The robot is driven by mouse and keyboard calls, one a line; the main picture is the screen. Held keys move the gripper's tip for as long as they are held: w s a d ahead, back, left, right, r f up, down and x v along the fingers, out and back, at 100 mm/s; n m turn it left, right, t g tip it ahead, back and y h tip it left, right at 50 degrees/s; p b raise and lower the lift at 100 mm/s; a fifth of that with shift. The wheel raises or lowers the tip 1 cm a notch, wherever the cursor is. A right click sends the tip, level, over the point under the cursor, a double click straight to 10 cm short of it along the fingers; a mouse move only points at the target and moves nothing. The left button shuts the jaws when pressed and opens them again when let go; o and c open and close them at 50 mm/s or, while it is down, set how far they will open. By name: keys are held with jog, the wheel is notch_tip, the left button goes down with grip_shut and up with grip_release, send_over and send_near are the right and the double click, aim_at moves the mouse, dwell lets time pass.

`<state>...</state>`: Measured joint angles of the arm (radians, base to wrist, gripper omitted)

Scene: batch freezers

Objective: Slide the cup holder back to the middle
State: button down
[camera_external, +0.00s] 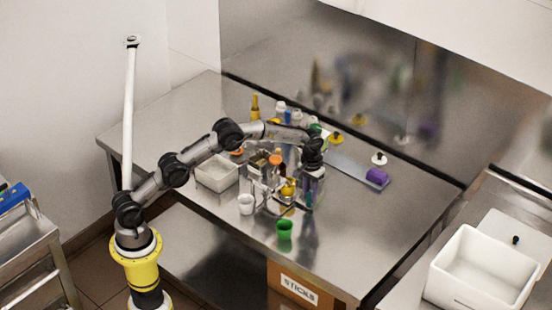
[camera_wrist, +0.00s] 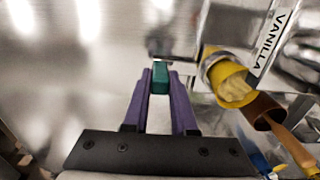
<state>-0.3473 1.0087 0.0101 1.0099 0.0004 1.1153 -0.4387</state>
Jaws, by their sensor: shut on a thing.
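My gripper (camera_wrist: 160,88) points down at the front of the batch freezer, its purple fingers shut on a small teal block (camera_wrist: 160,76). The block seems to be the grip of the cup holder; the holder's rest cannot be made out. In the external view my gripper (camera_external: 313,195) is just right of the steel machine (camera_external: 268,190). A yellow spout (camera_wrist: 228,82) with a VANILLA label (camera_wrist: 272,44) is to the right of the fingers in the wrist view. A brown spout (camera_wrist: 264,111) is beside it.
A white cup (camera_external: 246,204) and a green cup (camera_external: 285,230) stand at the counter's front. A purple item (camera_external: 377,177) lies to the right. The right side of the counter (camera_external: 400,215) is clear.

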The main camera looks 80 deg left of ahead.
jog(key=shift+w+a+r, duration=0.1)
jog(key=shift+w+a, duration=1.8)
jog(key=shift+w, duration=0.15)
jog(key=c, duration=0.7)
grip_release()
jog(key=shift+s, duration=0.15)
